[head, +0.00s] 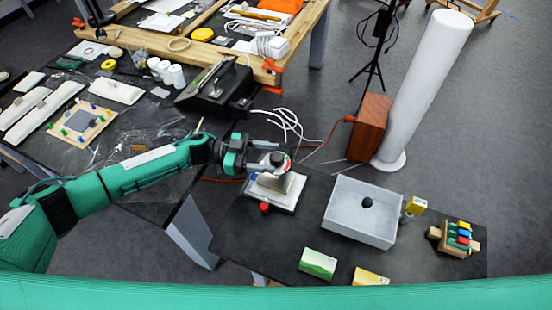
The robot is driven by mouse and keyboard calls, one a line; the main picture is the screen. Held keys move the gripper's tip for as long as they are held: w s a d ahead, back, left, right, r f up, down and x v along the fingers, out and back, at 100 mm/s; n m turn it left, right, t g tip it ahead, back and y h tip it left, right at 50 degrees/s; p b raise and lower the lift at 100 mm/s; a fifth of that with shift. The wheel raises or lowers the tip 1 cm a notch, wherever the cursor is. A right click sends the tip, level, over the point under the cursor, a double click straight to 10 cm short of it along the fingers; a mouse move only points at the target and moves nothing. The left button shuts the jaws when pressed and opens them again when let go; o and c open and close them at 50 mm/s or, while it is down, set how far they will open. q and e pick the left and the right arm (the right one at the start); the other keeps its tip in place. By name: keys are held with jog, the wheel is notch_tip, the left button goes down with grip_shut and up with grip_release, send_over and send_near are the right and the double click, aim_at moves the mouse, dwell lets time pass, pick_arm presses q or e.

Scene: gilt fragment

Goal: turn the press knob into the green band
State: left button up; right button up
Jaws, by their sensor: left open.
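The press (287,190) stands on the dark table, with a pale base, a grey sloped body and a red ball at its front. Its round knob (277,160) is on top, with a pale cap and a coloured rim showing some red and green. Which band the knob's mark points to is too small to tell. My left gripper (263,165) reaches in from the left and is open at the knob, its fingers at the knob's left side. Whether they touch it I cannot tell. My right gripper is not in view.
A grey open box (361,226) with a dark ball stands right of the press. A wooden block with coloured pieces (456,239) is at the far right. A white column (425,90) stands behind.

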pick_arm(q)
jog(key=w+a+b, duration=0.1)
jog(key=a+b, duration=0.2)
jog(key=a, duration=0.8)
jog(key=shift+w+b, duration=0.25)
jog(key=shift+b, duration=0.05)
jog(key=shift+f, duration=0.1)
